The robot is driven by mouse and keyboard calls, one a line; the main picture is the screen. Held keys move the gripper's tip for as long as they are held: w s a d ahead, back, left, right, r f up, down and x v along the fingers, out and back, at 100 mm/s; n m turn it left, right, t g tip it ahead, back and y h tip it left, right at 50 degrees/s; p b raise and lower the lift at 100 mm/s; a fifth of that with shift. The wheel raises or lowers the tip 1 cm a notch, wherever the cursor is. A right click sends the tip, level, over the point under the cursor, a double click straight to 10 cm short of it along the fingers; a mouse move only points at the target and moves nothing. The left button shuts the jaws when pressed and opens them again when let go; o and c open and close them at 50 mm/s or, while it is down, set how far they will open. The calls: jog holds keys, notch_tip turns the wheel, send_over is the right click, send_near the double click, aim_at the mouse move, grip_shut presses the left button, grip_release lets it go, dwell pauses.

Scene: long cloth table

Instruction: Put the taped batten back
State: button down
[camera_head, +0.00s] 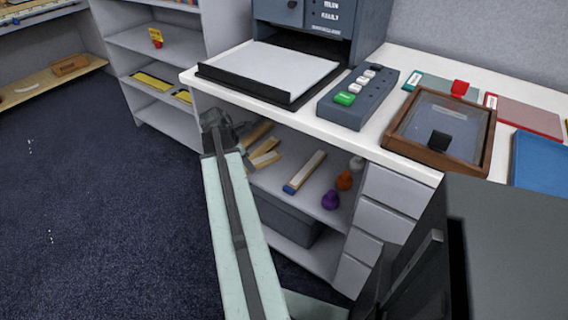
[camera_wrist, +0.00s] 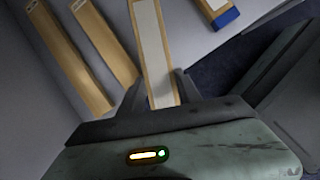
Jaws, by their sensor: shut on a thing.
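My gripper (camera_wrist: 157,92) is shut on a wooden batten (camera_wrist: 150,45) with a long white strip on its face. The batten stretches away from between the fingers to the top of the wrist view. In the head view my gripper (camera_head: 216,121) is at the open front of the shelf under the white counter, left of several battens (camera_head: 264,159). I cannot tell there which one is held. Another batten with a white strip and a blue end (camera_head: 304,173) lies on the shelf to the right; its blue end shows in the wrist view (camera_wrist: 226,17).
Two plain battens (camera_wrist: 72,62) lie left of the held one in the wrist view. Purple (camera_head: 330,200) and orange (camera_head: 344,180) objects sit further right on the shelf (camera_head: 283,207). A grey bin (camera_head: 285,222) is below. Open carpet lies to the left.

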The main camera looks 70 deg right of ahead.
aim_at(278, 152)
jog(key=s+d, duration=0.3)
jog(key=d, duration=0.1)
jog(key=s+d+f+b, duration=0.1)
jog(key=s+d, duration=0.2)
jog(key=d, duration=0.1)
jog(key=s+d, duration=0.3)
jog(key=d, duration=0.1)
jog(key=shift+s+d+f, duration=0.15)
jog(key=shift+s+f, duration=0.1)
jog(key=shift+f+b, duration=2)
jog(key=shift+b, duration=0.2)
jog(key=c, duration=0.8)
grip_release()
jog(key=shift+r, duration=0.1)
jog(key=shift+c, duration=0.2)
jog(key=shift+r, duration=0.1)
jog(key=p+v, duration=0.6)
jog(key=shift+a+r, duration=0.1)
jog(key=shift+a, duration=0.15)
jog(key=w+a, duration=0.2)
jog(key=a, duration=0.1)
jog(key=w+a, duration=0.2)
jog(key=a, duration=0.1)
jog(key=w+a+f+b, duration=0.1)
jog(key=w+a, duration=0.2)
